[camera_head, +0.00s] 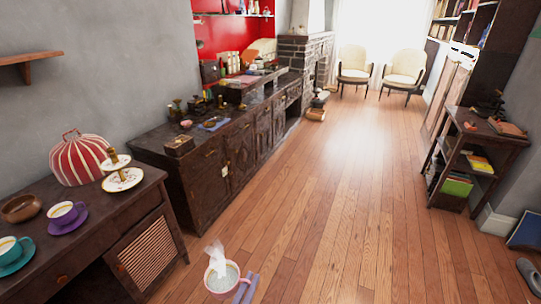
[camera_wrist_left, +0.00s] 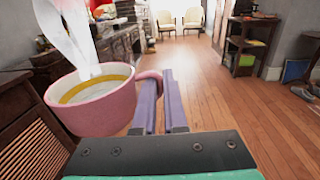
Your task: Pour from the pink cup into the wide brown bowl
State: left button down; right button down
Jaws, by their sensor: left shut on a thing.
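The pink cup (camera_head: 217,291) is low in the head view, in front of the cabinets and above the floor. It is upright, with pale contents and white steam-like wisps above it. My left gripper (camera_head: 245,288) is shut on its handle; the left wrist view shows the cup (camera_wrist_left: 100,112) to the left of the purple fingers (camera_wrist_left: 160,100), with its handle at them. The wide brown bowl (camera_head: 20,208) stands on the dark side table at the far left, well away from the cup. It is not seen in the wrist view. My right gripper is not in view.
On the dark table (camera_head: 110,215) are a purple cup (camera_head: 64,211), a teal cup (camera_head: 8,246), both on saucers, a red striped cosy (camera_head: 79,160) and a tiered stand (camera_head: 122,180). A long cabinet (camera_head: 215,165) runs behind. The wooden floor (camera_head: 340,200) is clear.

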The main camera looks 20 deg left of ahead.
aim_at(23, 210)
jog(key=i+j+u, duration=0.15)
jog(key=i+u, duration=0.95)
jog(key=u, duration=0.2)
jog(key=i+l+u, duration=0.3)
jog(key=u, duration=0.15)
jog(key=i, duration=0.05)
